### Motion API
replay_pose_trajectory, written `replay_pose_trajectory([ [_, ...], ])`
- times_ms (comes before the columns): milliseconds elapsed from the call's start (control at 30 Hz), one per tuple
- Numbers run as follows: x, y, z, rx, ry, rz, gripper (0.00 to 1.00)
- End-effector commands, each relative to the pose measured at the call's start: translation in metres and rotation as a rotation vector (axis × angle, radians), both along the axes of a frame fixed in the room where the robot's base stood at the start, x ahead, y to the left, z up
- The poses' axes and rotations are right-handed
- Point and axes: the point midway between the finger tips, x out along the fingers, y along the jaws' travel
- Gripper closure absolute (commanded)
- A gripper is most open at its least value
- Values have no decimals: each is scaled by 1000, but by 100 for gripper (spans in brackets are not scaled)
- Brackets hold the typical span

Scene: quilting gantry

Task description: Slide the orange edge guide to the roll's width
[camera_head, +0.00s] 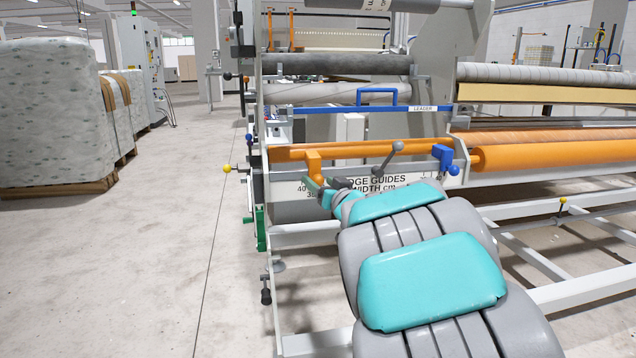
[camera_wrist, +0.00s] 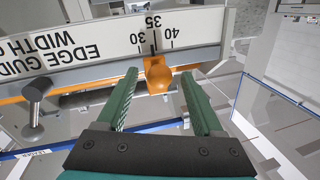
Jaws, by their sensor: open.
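The orange edge guide (camera_head: 314,163) stands at the left end of the white scale plate (camera_head: 290,188) marked edge guides width cm. In the head view my gripper (camera_head: 319,192) is just below the guide, partly hidden by my arm. Grey rolls (camera_head: 335,65) lie across the gantry above.
A blue edge guide (camera_head: 443,157) stands at the right of the plate. A grey ball-ended lever (camera_head: 388,157) rises between the guides; it also shows in the wrist view (camera_wrist: 37,92). An orange roller (camera_head: 550,154) extends right.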

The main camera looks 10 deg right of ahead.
Motion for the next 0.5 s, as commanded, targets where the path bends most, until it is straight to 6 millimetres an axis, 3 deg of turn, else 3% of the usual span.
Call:
replay_pose_trajectory([
  [167, 17, 3, -1, -2, 1, -1, 31],
  [433, 19, 3, -1, -1, 1, -2, 31],
  [500, 19, 3, -1, -1, 1, -2, 38],
])
